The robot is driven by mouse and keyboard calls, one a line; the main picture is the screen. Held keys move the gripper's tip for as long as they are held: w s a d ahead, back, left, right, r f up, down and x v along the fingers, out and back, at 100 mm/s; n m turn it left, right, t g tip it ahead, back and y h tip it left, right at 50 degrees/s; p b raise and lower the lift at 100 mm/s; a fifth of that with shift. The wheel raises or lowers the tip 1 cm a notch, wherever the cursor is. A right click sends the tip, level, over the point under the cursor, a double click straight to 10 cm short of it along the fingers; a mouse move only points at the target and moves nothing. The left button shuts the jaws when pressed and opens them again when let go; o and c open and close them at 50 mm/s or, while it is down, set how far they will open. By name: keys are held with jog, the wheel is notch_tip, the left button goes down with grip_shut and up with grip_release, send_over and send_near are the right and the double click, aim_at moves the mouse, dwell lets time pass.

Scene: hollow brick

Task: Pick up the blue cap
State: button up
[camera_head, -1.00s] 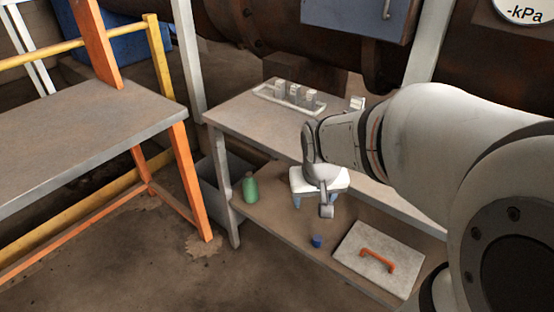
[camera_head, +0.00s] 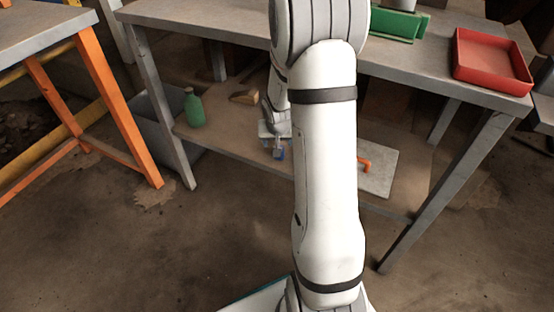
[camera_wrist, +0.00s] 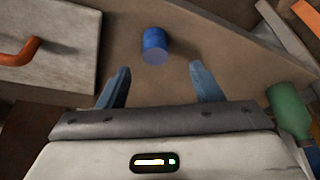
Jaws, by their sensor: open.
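The blue cap (camera_wrist: 154,45) is a small blue cylinder on the lower shelf (camera_head: 235,155). In the wrist view it lies ahead of my gripper (camera_wrist: 158,85), between the lines of the two fingers and a little beyond their tips. My gripper is open and empty, with its fingers apart. In the head view a small blue patch (camera_head: 280,153) shows at my gripper, but I cannot tell there whether it is the cap or a finger. My arm hides part of the shelf in that view.
A green bottle (camera_head: 194,108) stands at the shelf's left; it also shows in the wrist view (camera_wrist: 289,110). A pale panel with an orange handle (camera_head: 378,172) lies to the right. The tabletop above the shelf holds a red tray (camera_head: 491,84) and a green object (camera_head: 396,26).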

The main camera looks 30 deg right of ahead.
jog(key=b+x, duration=0.1)
jog(key=x, duration=0.2)
jog(key=b+x, duration=0.2)
jog(key=x, duration=0.2)
jog(key=shift+s+d+f, duration=0.1)
jog(key=shift+d+f, duration=0.1)
jog(key=shift+d, duration=0.05)
jog(key=shift+r, duration=0.1)
jog(key=c, duration=1)
jog(key=shift+c, duration=0.2)
